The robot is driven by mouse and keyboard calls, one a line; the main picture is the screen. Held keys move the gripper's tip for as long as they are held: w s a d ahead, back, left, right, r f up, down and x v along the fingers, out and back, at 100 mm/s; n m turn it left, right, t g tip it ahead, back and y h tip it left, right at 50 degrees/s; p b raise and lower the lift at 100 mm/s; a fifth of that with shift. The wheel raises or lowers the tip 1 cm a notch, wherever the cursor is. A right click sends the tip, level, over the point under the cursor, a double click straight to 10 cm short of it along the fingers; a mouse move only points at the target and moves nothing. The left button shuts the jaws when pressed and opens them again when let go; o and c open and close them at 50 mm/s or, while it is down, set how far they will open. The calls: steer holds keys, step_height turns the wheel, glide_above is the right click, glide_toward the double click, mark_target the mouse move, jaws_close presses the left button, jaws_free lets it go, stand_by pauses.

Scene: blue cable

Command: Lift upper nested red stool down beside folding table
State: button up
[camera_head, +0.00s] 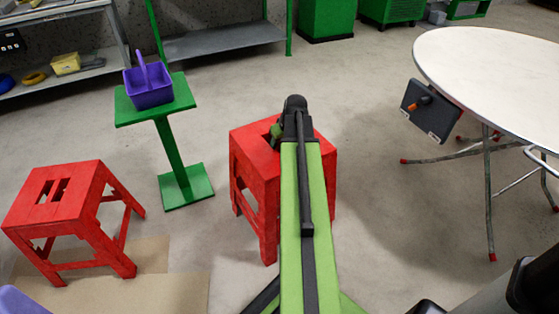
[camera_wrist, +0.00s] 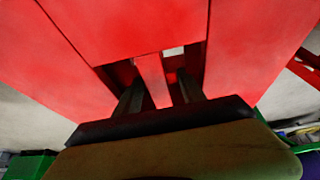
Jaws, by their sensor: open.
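A red stool (camera_head: 249,170) stands upright in the middle of the head view, partly hidden behind my arm. Whether a second stool is nested in it I cannot tell. My gripper (camera_head: 276,134) is at its top. In the wrist view, the open fingers of my gripper (camera_wrist: 159,92) reach into the two slots of the red seat (camera_wrist: 140,30), one on each side of the red bar between them. I see a gap beside the bar. Another red stool (camera_head: 72,198) stands upright at the left. The round white folding table (camera_head: 490,65) stands at the right.
A green stand (camera_head: 172,150) with a purple caddy (camera_head: 150,92) on it is between the stools, farther back. A dark panel (camera_head: 430,110) hangs at the table's edge. Tan sheets (camera_head: 150,285) lie at the front left. Bare floor (camera_head: 385,200) lies between the middle stool and the table.

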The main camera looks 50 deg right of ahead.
jaws_close()
stand_by(0.3)
stand_by(1.1)
